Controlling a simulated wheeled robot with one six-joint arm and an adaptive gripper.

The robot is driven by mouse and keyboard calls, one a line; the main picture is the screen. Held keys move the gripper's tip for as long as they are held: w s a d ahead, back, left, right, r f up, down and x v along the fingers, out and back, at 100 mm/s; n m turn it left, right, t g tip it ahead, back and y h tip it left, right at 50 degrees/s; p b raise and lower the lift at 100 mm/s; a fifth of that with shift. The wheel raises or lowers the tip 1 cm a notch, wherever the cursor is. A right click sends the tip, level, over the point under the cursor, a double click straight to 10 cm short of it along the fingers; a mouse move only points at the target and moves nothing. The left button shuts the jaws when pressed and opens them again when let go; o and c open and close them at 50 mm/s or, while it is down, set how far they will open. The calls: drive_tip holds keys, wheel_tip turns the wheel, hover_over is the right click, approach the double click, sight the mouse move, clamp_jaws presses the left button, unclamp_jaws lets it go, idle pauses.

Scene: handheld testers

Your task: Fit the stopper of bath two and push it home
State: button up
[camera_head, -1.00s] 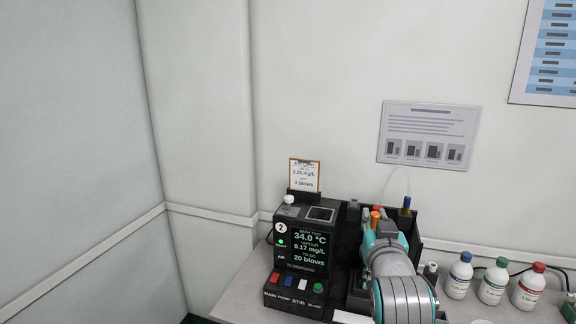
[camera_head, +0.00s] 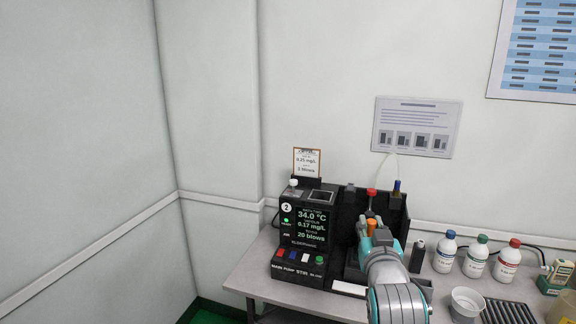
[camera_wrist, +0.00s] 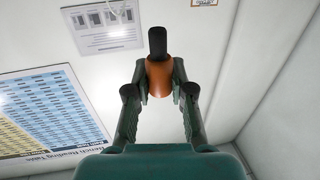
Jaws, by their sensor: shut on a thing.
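The bath unit marked 2 (camera_head: 285,241) is a black box with a lit green display, at the left of the bench in the head view. A white knob (camera_head: 293,183) stands on its top. My gripper (camera_head: 369,232) is right of the unit, in front of a black stand. In the wrist view my gripper (camera_wrist: 159,84) is shut on an orange piece with a black end (camera_wrist: 158,44) that points away from my palm. The orange part (camera_head: 371,225) also shows in the head view. I cannot tell whether this piece is the stopper.
The black stand (camera_head: 350,215) holds red-topped (camera_head: 372,191) and blue-topped (camera_head: 397,186) pieces behind my gripper. Several capped bottles (camera_head: 474,260), a white bowl (camera_head: 466,303) and a dark ribbed mat (camera_head: 508,313) are at the right. The bench's left front is bare.

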wheel_tip(320, 180, down, 27)
drive_tip(key=a+n+y, duration=0.1)
drive_tip(key=y, duration=0.1)
drive_tip(key=s+f, duration=0.8)
drive_tip(key=f, duration=0.5)
drive_tip(key=s+d+f, duration=0.1)
drive_tip(key=s+f, duration=0.8)
drive_tip(key=f, duration=0.4)
drive_tip(key=shift+s+d, duration=0.15)
drive_tip(key=shift+s, duration=0.05)
